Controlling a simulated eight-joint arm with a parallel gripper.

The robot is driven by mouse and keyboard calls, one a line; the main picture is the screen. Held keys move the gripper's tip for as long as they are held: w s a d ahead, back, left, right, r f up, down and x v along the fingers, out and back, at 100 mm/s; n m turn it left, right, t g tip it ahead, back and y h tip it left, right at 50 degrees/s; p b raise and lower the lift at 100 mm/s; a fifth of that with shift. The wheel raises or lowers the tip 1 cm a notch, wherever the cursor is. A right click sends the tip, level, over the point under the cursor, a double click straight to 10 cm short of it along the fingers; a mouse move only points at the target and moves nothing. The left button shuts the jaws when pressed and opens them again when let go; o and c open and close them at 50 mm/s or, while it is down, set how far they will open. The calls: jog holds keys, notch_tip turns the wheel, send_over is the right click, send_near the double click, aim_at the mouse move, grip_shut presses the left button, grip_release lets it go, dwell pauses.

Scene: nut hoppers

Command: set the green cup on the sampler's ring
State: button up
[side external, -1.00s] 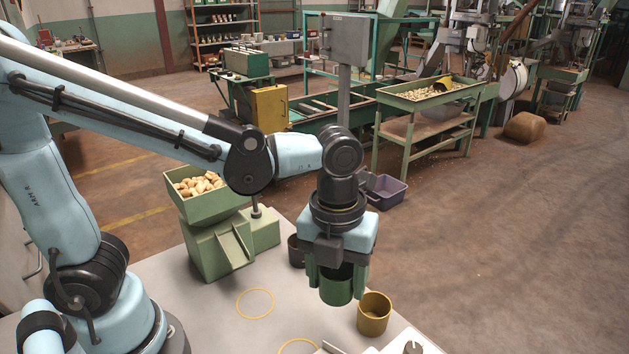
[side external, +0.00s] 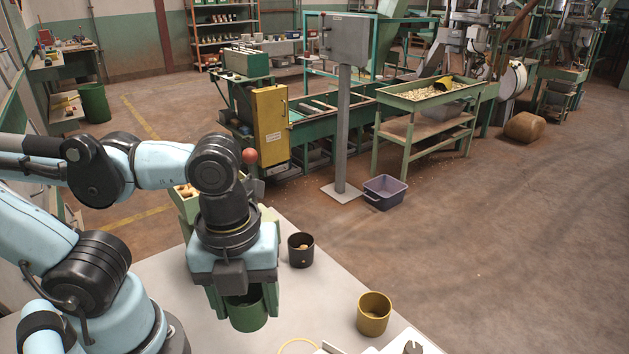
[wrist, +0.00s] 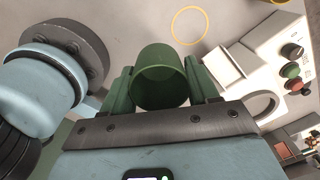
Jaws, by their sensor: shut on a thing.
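The green cup (side external: 248,314) is upright between the fingers of my gripper (side external: 237,300), which is shut on it. In the wrist view the round green cup (wrist: 160,78) sits between the two green fingers, its mouth facing the camera. In the side view it covers the table spot where a yellow ring lay visible earlier. I cannot tell whether the cup touches the table. A thin yellow ring (wrist: 189,25) lies bare beyond the cup in the wrist view. I cannot tell which ring is the sampler's.
A dark cup (side external: 301,250) with something pale inside stands behind right. A mustard cup (side external: 374,314) stands to the right. The green hopper (side external: 186,203) is mostly hidden behind my gripper. A white box with knobs and buttons (wrist: 290,60) stands nearby. The table between the cups is clear.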

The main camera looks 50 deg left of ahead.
jog(key=shift+s+a+f, duration=0.15)
jog(key=shift+a+f, duration=0.05)
jog(key=shift+a, duration=0.05)
jog(key=w+a+f, duration=0.2)
jog(key=a, duration=0.1)
jog(key=w+a+f, duration=0.2)
jog(key=a, duration=0.1)
jog(key=w+a+f, duration=0.1)
jog(key=a+f, duration=0.2)
jog(key=a, duration=0.1)
jog(key=shift+w, duration=0.4)
jog(key=shift+d+f, duration=0.15)
jog(key=shift+f, duration=1.75)
jog(key=shift+f, duration=0.2)
jog(key=o, duration=1.1)
jog(key=shift+r, duration=0.15)
